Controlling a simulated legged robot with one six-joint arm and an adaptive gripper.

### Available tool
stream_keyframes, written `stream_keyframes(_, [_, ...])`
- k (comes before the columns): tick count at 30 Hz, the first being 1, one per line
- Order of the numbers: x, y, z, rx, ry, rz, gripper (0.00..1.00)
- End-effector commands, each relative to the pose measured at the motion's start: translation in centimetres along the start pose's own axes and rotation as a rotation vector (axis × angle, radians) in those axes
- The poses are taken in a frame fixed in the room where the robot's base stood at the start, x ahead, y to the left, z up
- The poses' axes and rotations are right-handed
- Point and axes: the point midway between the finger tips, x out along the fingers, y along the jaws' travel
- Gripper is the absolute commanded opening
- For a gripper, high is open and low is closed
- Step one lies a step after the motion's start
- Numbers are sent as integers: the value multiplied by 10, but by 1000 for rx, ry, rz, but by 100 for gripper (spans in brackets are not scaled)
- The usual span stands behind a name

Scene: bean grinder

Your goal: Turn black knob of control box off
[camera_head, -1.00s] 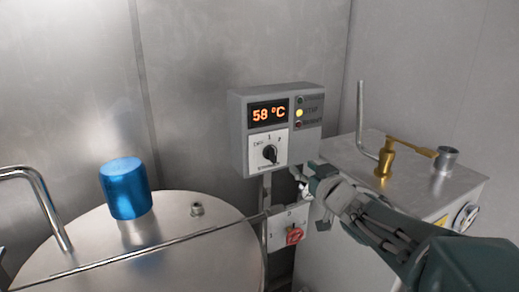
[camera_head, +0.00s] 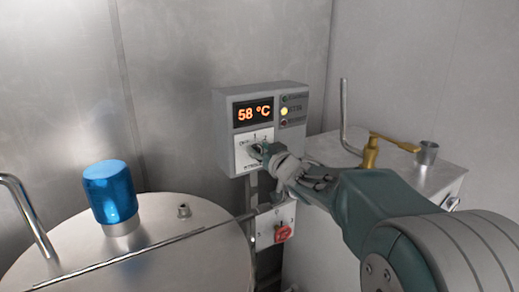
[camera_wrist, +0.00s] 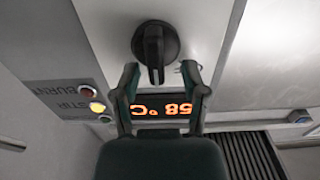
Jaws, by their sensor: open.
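The grey control box (camera_head: 222,125) hangs on the metal wall in the head view, with an orange display (camera_head: 253,112) reading 58 °C. Its yellow lamp (camera_head: 284,111) is lit. My gripper (camera_head: 263,153) is at the white dial panel and largely hides the knob there. In the wrist view, which is upside down, the black knob (camera_wrist: 155,42) is plain, its grip bar running up and down the picture. My gripper (camera_wrist: 160,68) is open there, with one finger on each side of the bar's near end. I cannot tell whether the fingers touch it.
A red switch (camera_head: 283,234) on a small box sits below the control box. A round metal lid (camera_head: 190,240) with a blue cap (camera_head: 110,192) is at the left. A metal cabinet (camera_head: 320,215) with a brass fitting (camera_head: 370,152) stands at the right, behind my arm.

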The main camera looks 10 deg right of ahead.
Motion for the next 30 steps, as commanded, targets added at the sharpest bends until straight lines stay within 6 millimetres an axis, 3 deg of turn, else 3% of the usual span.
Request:
stream_keyframes(6, [1,-1,0,0,-1,-1,53])
stream_keyframes(7, [1,0,0,0,-1,-1,45])
stream_keyframes(10, [1,0,0,0,0,-1,0])
stream_keyframes(23, [1,-1,0,-12,-1,-1,0])
stream_keyframes(30, [2,-2,1,-104,0,-1,0])
